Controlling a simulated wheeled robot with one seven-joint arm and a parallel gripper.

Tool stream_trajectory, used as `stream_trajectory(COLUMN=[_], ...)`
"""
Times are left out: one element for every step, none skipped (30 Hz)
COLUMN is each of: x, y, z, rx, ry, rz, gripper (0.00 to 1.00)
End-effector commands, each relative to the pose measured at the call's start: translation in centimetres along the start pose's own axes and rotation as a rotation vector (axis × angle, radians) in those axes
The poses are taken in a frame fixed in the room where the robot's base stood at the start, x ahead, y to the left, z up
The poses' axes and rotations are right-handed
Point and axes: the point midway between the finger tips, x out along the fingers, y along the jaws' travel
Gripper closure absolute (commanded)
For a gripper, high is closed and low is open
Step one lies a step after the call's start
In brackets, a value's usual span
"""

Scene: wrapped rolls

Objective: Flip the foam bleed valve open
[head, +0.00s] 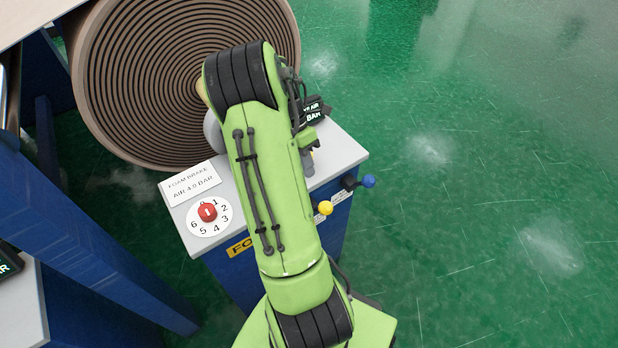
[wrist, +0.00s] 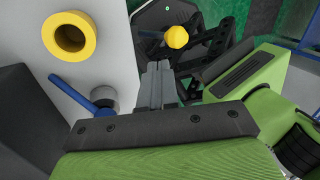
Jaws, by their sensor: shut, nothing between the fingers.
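The foam brake cabinet (head: 335,150) has a light top and a blue body. On its front are a yellow ball knob (head: 325,208) and a blue ball knob (head: 369,181) on a dark stem. In the wrist view a blue lever (wrist: 72,95) slants from a grey round hub on a pale panel, left of my gripper (wrist: 158,72). I cannot tell which of these is the bleed valve. My gripper is shut and empty, apart from the blue lever. A yellow ball (wrist: 177,37) shows beyond the fingertips.
A big wound roll (head: 130,80) stands behind the cabinet. A red knob (head: 207,211) on a numbered dial and a "FOAM BRAKE" sign (head: 190,184) are on the top. A yellow ring (wrist: 48,40) is above the blue lever. Green floor (head: 480,200) is clear at right.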

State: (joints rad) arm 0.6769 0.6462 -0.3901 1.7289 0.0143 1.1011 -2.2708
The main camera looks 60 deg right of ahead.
Motion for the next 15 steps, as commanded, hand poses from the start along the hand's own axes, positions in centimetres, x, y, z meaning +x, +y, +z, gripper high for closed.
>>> stream_trajectory(x=[1.4, 2.1, 3.0, 3.8, 4.4, 5.2, 5.8, 6.3, 7.0, 7.4, 7.7, 8.1, 8.3, 8.5, 8.6], y=[0.1, 0.1, 0.1, 0.1, 0.1, 0.1, 0.1, 0.1, 0.1, 0.1, 0.1, 0.1, 0.1, 0.1, 0.1], z=[-0.1, -0.1, -0.1, 0.0, -0.1, -0.1, -0.1, -0.1, -0.1, 0.0, 0.0, 0.0, 0.0, 0.0, 0.0], rx=[0.0, 0.0, 0.001, 0.001, 0.001, 0.001, 0.001, 0.001, 0.001, 0.001, 0.001, 0.001, 0.001, 0.001, 0.001], ry=[0.003, 0.003, 0.004, 0.003, 0.004, 0.003, 0.003, 0.003, 0.002, 0.002, 0.002, 0.001, 0.001, 0.001, 0.001], rz=[-0.003, -0.004, -0.004, -0.003, -0.004, -0.003, -0.003, -0.003, -0.002, -0.002, -0.002, -0.002, -0.001, -0.001, -0.001], gripper=[1.0, 1.0, 1.0, 1.0, 1.0, 1.0, 1.0, 1.0, 1.0, 1.0, 1.0, 1.0, 1.0, 1.0, 1.0])
